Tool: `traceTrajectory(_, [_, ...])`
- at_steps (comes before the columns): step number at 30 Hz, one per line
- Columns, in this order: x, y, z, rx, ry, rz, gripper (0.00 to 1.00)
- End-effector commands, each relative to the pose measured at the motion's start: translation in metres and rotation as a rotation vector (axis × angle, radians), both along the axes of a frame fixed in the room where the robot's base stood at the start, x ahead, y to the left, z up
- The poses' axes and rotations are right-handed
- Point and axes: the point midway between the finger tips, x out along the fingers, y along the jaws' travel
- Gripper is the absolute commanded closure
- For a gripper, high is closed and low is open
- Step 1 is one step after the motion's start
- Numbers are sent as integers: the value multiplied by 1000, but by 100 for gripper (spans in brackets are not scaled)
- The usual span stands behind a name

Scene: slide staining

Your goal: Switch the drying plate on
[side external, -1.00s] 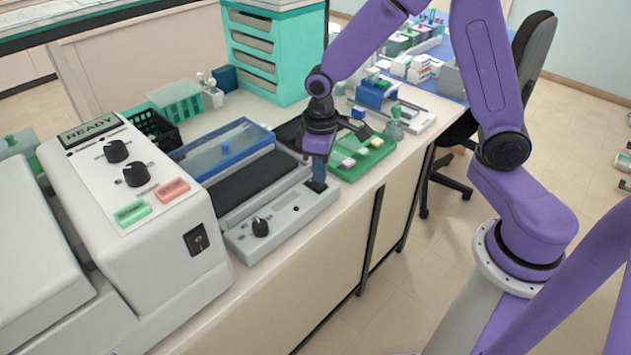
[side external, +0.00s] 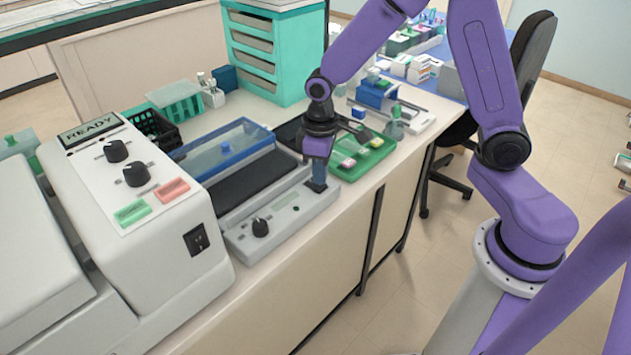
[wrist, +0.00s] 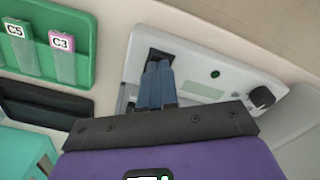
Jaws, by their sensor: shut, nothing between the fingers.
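The drying plate (side external: 240,184) is a low grey unit with a dark flat top and a sloped front panel (side external: 290,214). The panel also shows in the wrist view (wrist: 200,50), with a black knob (wrist: 262,97), a small green round indicator (wrist: 215,74) and a dark switch recess (wrist: 157,54). I cannot tell whether the indicator is lit. My gripper (side external: 317,186) is shut and empty, pointing down at the panel's right end. In the wrist view its blue fingertips (wrist: 158,66) are at the switch recess and hide most of it. Contact cannot be told.
A green tray (side external: 378,158) with labelled slides lies just right of my gripper. A blue-lidded clear box (side external: 222,148) stands behind the plate. A large grey machine reading READY (side external: 150,215) stands to the left. The bench's front edge is close to the panel.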

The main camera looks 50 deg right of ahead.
Motion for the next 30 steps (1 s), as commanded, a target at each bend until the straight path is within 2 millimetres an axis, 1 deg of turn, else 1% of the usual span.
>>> traceTrajectory(30, [0,0,-13,0,0,0,100])
